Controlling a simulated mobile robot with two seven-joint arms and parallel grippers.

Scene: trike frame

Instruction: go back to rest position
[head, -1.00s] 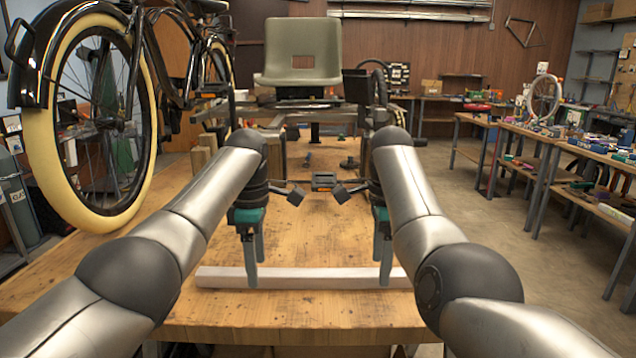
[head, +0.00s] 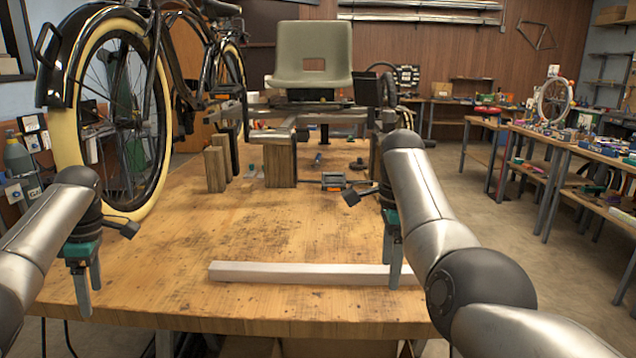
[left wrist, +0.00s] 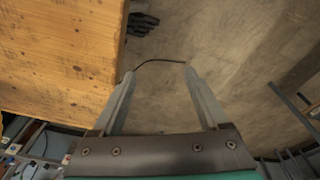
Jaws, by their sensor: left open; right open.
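My left gripper (head: 88,290) hangs at the left front corner of the workbench, open and empty, with its fingers pointing down. In the left wrist view the left gripper (left wrist: 157,85) shows its two fingers spread apart over the floor beside the bench edge, with nothing between them. My right gripper (head: 391,262) is open, pointing down at the right end of a light metal bar (head: 300,273). The bar lies flat along the front of the bench. I cannot tell whether the right fingers touch it.
The wooden workbench (head: 180,255) has a wide clear top at the front. A bicycle (head: 125,110) stands on the left. Wooden blocks (head: 280,165), a trike frame (head: 320,110) and a grey seat (head: 312,55) are behind. Side tables (head: 560,145) stand on the right, with open floor between.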

